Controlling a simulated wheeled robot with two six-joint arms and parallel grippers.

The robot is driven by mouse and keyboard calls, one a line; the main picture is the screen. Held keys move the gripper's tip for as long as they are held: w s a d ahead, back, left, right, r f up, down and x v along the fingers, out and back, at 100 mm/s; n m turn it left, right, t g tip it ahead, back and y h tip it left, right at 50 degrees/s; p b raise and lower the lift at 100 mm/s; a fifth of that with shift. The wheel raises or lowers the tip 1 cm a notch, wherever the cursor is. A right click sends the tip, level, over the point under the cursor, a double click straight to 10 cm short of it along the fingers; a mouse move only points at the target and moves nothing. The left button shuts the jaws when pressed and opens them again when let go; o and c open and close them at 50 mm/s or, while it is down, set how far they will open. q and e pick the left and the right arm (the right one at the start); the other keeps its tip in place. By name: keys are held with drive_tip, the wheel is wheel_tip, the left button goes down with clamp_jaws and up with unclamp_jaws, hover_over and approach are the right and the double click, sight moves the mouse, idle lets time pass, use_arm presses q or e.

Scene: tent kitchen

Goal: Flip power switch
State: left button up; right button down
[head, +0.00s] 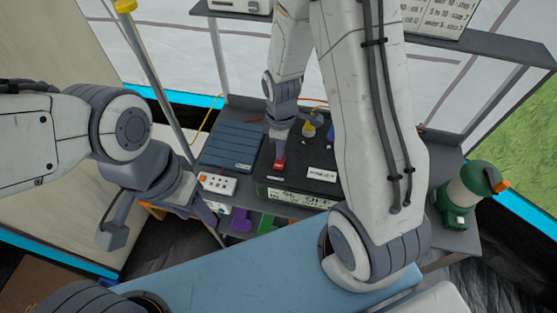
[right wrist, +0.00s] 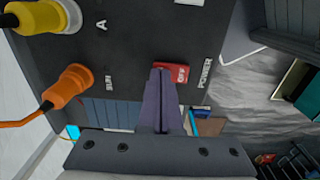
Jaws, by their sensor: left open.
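The red power switch (head: 279,164) sits on the top of a dark power box (head: 263,187). In the right wrist view the red switch (right wrist: 172,73) has small white lettering that seems to read OFF, beside the word POWER. My right gripper (head: 277,149) points down at it. Its fingers (right wrist: 162,75) look closed together, with the tips at the switch's edge and hiding part of it. I cannot tell whether they touch or press it. My left gripper (head: 203,212) is open, low on the left and away from the switch, partly hidden by its wrist.
An orange plug (right wrist: 75,85) and a yellow plug (right wrist: 58,16) stand in the box near the switch. A blue ribbed panel (head: 231,147) and a white socket strip (head: 217,182) lie left of the box.

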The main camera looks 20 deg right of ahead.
wheel_tip(320, 180, up, 7)
drive_tip(key=p, duration=0.6)
idle(0.3)
idle(0.4)
drive_tip(key=s+a+r+m, duration=0.2)
drive_tip(key=s+a+r, duration=0.4)
drive_tip(key=s, duration=0.3)
drive_tip(key=s+a+r+m+y, duration=0.1)
drive_tip(key=s+a+r+m, duration=0.1)
drive_tip(key=s+a+r, duration=0.4)
drive_tip(key=s+r, duration=0.3)
drive_tip(key=shift+a+r+b, duration=0.15)
drive_tip(key=shift+a+b, duration=0.15)
